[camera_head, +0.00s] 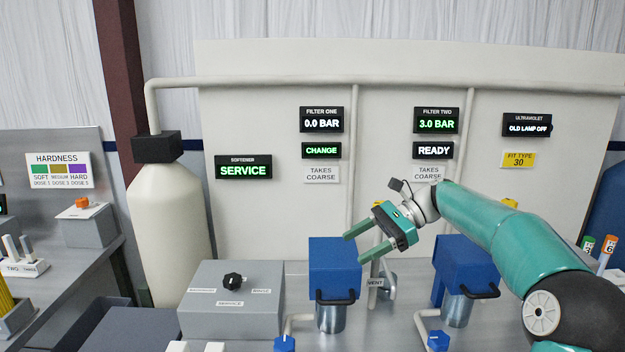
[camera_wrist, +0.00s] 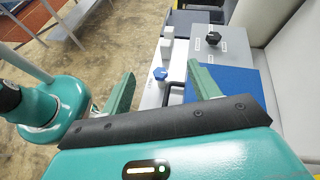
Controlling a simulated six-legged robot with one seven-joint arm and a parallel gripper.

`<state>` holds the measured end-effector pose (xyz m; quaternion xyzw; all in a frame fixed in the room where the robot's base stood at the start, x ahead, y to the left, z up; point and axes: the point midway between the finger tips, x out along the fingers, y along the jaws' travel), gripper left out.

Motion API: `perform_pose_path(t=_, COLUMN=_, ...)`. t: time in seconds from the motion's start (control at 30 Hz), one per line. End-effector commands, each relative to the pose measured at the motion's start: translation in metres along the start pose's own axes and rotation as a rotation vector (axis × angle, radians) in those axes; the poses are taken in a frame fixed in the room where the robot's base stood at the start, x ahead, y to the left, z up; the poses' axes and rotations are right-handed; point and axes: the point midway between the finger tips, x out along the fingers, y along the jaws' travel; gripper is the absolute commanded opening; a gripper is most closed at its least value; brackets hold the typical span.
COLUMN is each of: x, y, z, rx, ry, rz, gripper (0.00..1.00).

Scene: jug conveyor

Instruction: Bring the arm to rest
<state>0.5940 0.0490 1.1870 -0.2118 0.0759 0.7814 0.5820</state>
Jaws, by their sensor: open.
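My gripper (camera_head: 359,240) is open and empty in the head view. It points left, just above and beside the blue filter head (camera_head: 335,268) of the left filter. My teal arm reaches in from the right side. In the wrist view my gripper (camera_wrist: 165,84) shows its two green fingers spread apart with nothing between them. The blue top (camera_wrist: 228,88) of the filter head lies just past the right finger there.
A second blue filter head (camera_head: 462,262) stands below my arm. A grey box with a black knob (camera_head: 232,281) is left of the filters. A cream tank (camera_head: 170,225) stands behind it. A panel (camera_head: 270,110) with displays forms the back. Blue valve knobs (camera_head: 284,344) sit in front.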

Motion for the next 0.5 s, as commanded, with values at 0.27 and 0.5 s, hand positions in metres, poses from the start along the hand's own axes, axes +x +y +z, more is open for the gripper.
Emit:
perform_pose_path(t=0.27, x=0.061, y=0.051, z=0.019, rx=-0.216, ry=0.382, rz=0.079, gripper=0.61)
perform_pose_path(t=0.5, x=0.077, y=0.111, z=0.022, rx=-0.445, ry=0.679, rz=0.166, gripper=0.61)
